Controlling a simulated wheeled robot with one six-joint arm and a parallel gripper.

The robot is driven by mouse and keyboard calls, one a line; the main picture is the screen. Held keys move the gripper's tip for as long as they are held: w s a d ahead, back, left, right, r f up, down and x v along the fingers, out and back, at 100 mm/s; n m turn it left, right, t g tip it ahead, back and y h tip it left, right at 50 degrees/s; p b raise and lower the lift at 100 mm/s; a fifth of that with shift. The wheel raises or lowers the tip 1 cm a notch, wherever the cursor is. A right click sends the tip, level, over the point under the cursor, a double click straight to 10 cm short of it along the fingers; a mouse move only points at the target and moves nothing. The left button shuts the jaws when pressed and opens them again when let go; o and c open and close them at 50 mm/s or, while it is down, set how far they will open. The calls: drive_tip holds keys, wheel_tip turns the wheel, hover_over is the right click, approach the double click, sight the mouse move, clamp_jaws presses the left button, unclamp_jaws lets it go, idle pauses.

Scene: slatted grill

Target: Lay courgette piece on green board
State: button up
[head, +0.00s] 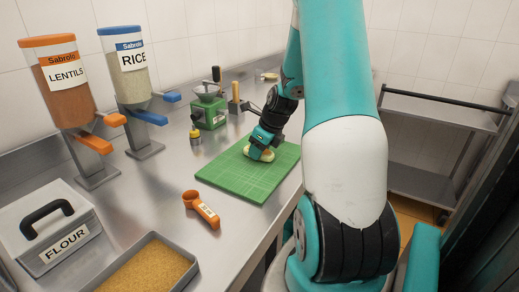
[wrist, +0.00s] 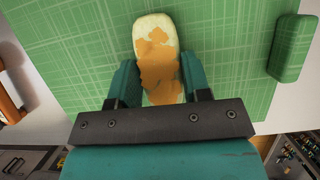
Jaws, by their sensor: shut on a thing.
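The courgette piece (wrist: 157,35) is pale and oblong with orange-brown patches. In the wrist view it lies between the two teal fingers of my gripper (wrist: 158,84), which is shut on its sides. In the head view my gripper (head: 259,150) points down at the far right part of the green board (head: 225,182), with the pale courgette piece (head: 266,155) at its tips. The piece is over the board, touching it or just above; I cannot tell which. The green board (wrist: 75,45) also fills most of the wrist view behind the piece.
An orange scoop (head: 203,209) lies left of the board. A flour box (head: 50,228), a tray of grain (head: 150,272) and lentil (head: 67,85) and rice (head: 131,70) dispensers occupy the left.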

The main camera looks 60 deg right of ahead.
drive_tip(key=o, duration=0.9)
drive_tip(key=shift+f, duration=0.1)
drive_tip(key=shift+o, duration=0.2)
drive_tip(key=v, duration=1.2)
drive_tip(key=w+a+r+n+g+y, duration=0.1)
drive_tip(key=w+a+r+n, duration=0.1)
drive_tip(key=a+n, duration=0.9)
drive_tip(key=w+a+r+n+y, duration=0.1)
drive_tip(key=a+n+y, duration=0.1)
drive_tip(key=a+n, duration=0.95)
drive_tip(key=s+a+n+g, duration=0.1)
drive_tip(key=s+a+n, duration=0.6)
drive_tip(key=a+n, duration=0.3)
drive_tip(key=s+a+r+n+g, duration=0.1)
drive_tip(key=s+a+n+g, duration=0.1)
drive_tip(key=s+a+n, duration=0.4)
drive_tip(key=a+n, duration=0.4)
drive_tip(key=shift+s+y+p, duration=0.3)
drive_tip(key=shift+s+y, duration=0.05)
drive_tip(key=shift+y, duration=0.05)
drive_tip(key=shift+r, duration=0.15)
